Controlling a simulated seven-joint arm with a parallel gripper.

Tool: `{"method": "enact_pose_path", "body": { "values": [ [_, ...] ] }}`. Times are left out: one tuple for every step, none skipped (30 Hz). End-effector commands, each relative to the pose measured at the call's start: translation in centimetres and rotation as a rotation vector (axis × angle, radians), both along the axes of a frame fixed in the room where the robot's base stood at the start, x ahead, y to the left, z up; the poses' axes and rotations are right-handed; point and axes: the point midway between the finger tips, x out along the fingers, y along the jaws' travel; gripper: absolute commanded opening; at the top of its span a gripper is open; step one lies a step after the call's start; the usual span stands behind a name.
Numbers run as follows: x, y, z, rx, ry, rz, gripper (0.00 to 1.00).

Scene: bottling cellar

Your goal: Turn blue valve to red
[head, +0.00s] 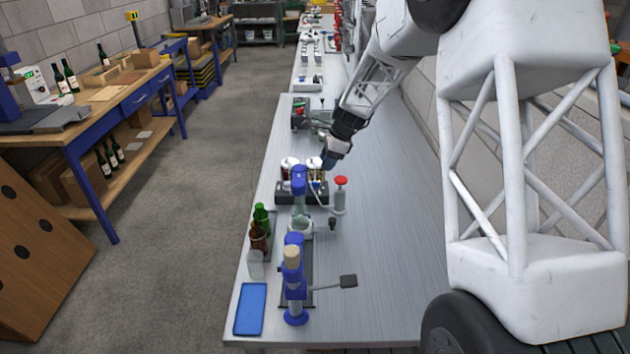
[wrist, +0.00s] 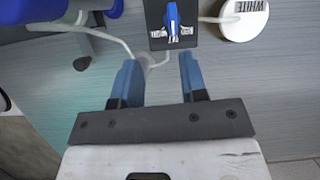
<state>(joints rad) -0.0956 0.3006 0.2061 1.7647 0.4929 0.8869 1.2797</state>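A blue stand device (head: 299,182) stands in front of the block, and a red-topped dispenser (head: 340,194) is at its right. Thin pale tubes (wrist: 120,38) cross near my fingers. Green and brown bottles (head: 260,225) stand at the bench's left edge. The bench's right side (head: 385,230) is clear.

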Motion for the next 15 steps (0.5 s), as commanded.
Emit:
{"method": "enact_pose_path", "body": {
  "values": [
    [0.6,0.3,-0.7,0.004,0.01,-0.016,0.39],
    [0.9,0.4,-1.0,0.006,0.016,-0.026,0.39],
    [1.2,0.5,-1.3,0.009,0.02,-0.036,0.39],
    [1.4,0.6,-1.5,0.01,0.024,-0.043,0.39],
    [1.6,0.7,-1.6,0.012,0.027,-0.049,0.39],
    [1.7,0.8,-1.8,0.013,0.03,-0.056,0.39],
    [1.8,0.8,-1.9,0.014,0.031,-0.059,0.39],
    [1.9,0.8,-2.0,0.015,0.033,-0.06,0.39],
    [1.9,0.9,-2.0,0.015,0.033,-0.062,0.39],
    [1.9,0.9,-2.0,0.015,0.034,-0.063,0.39],
    [1.9,0.9,-2.0,0.015,0.034,-0.064,0.39],
    [1.9,0.9,-2.0,0.015,0.034,-0.063,0.39],
    [1.9,0.8,-2.0,0.015,0.034,-0.063,0.39],
    [1.9,0.8,-2.0,0.015,0.034,-0.063,0.39],
    [1.9,0.8,-2.0,0.015,0.034,-0.063,0.39]
  ]
}}
